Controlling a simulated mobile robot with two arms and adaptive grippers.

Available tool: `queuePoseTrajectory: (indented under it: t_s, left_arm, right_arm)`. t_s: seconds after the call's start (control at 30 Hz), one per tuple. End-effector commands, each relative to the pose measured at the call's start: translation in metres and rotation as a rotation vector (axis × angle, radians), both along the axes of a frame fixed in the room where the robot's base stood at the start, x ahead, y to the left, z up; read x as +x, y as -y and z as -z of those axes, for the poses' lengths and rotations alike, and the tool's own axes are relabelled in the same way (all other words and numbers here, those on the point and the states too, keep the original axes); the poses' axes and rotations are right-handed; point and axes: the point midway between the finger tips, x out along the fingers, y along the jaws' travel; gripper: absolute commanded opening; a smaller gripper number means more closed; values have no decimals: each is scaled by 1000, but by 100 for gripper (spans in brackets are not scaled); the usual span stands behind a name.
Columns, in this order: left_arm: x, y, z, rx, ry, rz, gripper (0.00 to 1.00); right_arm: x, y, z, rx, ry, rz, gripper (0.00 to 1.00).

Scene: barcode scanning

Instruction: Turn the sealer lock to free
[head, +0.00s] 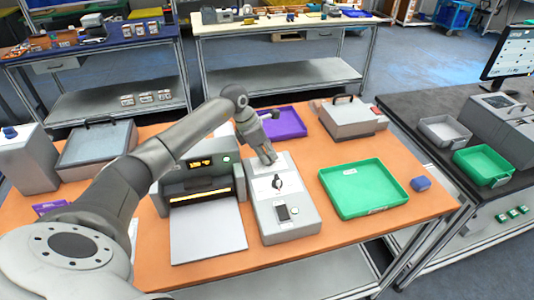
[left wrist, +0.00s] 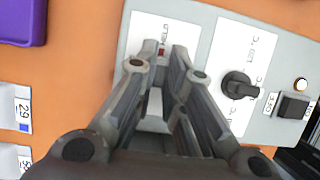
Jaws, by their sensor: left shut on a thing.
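The sealer lock is on the far end of the grey control box (head: 288,228), which also shows in the left wrist view (left wrist: 205,25). There a white plate with the word "HELD" (left wrist: 163,33) and a small red mark lies just beyond my fingertips. My left gripper (head: 268,158) points down at this end; it also shows in the left wrist view (left wrist: 167,68). Its fingers are closed on what seems to be the lock, mostly hidden between them. A black knob (left wrist: 240,85) and a black switch (left wrist: 295,105) sit beside it. My right gripper is out of view.
A machine with a lit display (head: 202,163) stands left of the control box. A purple tray (head: 285,122) is behind. Bare orange table shows around the front right.

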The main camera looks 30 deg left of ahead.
Motion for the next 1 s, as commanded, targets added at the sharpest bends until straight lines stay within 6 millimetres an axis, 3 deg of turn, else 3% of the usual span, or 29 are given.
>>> queuePoseTrajectory:
  t_s: [0.37,1.0]
  left_arm:
    - [-1,1,1,2,2,-160,0]
    - [-1,5,2,1,3,-753,0]
  right_arm:
    - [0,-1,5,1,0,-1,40]
    - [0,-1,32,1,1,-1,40]
